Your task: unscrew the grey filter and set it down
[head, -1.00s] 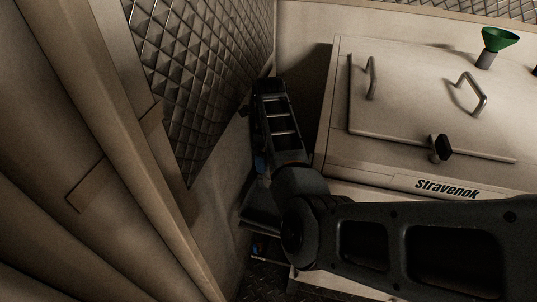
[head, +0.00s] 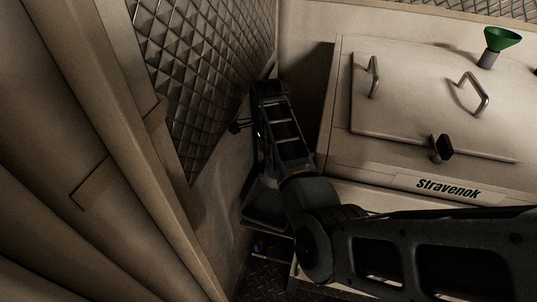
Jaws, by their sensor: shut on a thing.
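My gripper (head: 240,126) shows only in part, as small dark prongs at the left side of my dark arm, close to the quilted metal wall. It is shut on what I take to be the grey filter. That thing is mostly hidden behind the arm, and its shape and colour are too dark to make out. I cannot tell whether it is still touching its mount.
A dark tray (head: 262,207) lies low beside my arm, partly covered. The beige Stravenok cabinet (head: 345,165) stands at right, with handles, a black knob (head: 441,147) and a green funnel (head: 502,39) on top. The quilted wall (head: 200,80) is close at left.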

